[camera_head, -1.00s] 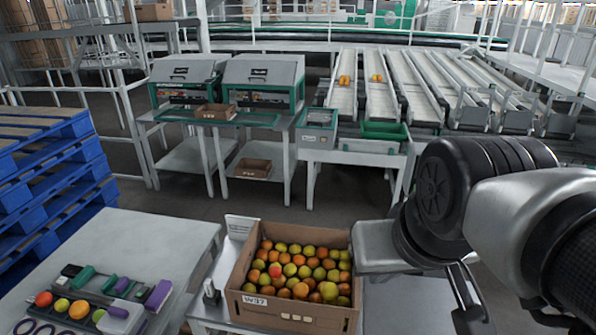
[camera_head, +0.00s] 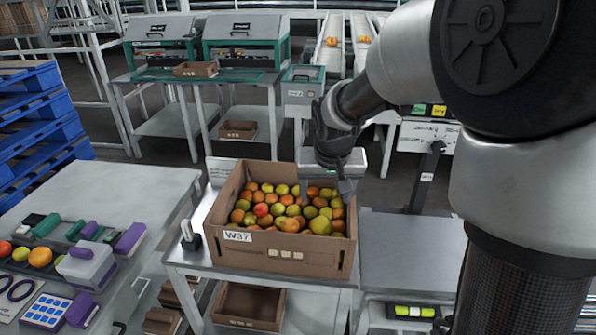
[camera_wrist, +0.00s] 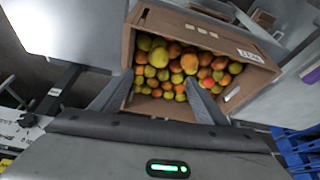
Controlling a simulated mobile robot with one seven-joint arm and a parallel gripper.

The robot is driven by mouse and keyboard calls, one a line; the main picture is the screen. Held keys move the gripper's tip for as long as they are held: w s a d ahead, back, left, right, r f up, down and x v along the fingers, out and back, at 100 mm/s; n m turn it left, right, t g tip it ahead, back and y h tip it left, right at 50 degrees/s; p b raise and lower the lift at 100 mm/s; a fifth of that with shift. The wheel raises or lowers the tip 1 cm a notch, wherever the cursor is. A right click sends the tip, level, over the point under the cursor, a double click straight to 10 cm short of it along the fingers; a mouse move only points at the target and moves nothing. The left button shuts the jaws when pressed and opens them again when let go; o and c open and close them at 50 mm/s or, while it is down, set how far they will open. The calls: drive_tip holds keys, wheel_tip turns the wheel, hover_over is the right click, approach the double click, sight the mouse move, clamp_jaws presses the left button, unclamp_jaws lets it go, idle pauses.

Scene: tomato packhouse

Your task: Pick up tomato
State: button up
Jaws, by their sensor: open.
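A cardboard box (camera_head: 300,258) labelled W37 stands on a metal table and holds many tomatoes (camera_head: 261,209), in red, orange, yellow and green. My gripper (camera_head: 328,190) is above the right back part of the box, with its fingers pointing down. In the wrist view the box (camera_wrist: 180,24) lies beyond the fingers. My gripper (camera_wrist: 158,80) is open, its two fingers spread on either side of several tomatoes (camera_wrist: 159,57). No tomato is seen held between them. The arm and gripper hide the box's back right corner in the head view.
A left table (camera_head: 130,185) carries tools, a keypad and a few fruits. An empty-looking carton (camera_head: 248,305) is on the shelf below. Blue pallets (camera_head: 40,125) are stacked at far left.

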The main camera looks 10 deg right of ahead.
drive_tip(key=b, duration=0.3)
approach(323, 223)
drive_tip(key=x, duration=0.5)
drive_tip(key=shift+w+a, duration=0.1)
drive_tip(key=shift+a, duration=0.15)
drive_tip(key=shift+b+x, duration=0.7)
drive_tip(key=shift+x, duration=2.1)
drive_tip(key=shift+d, duration=0.2)
drive_tip(key=c, duration=0.8)
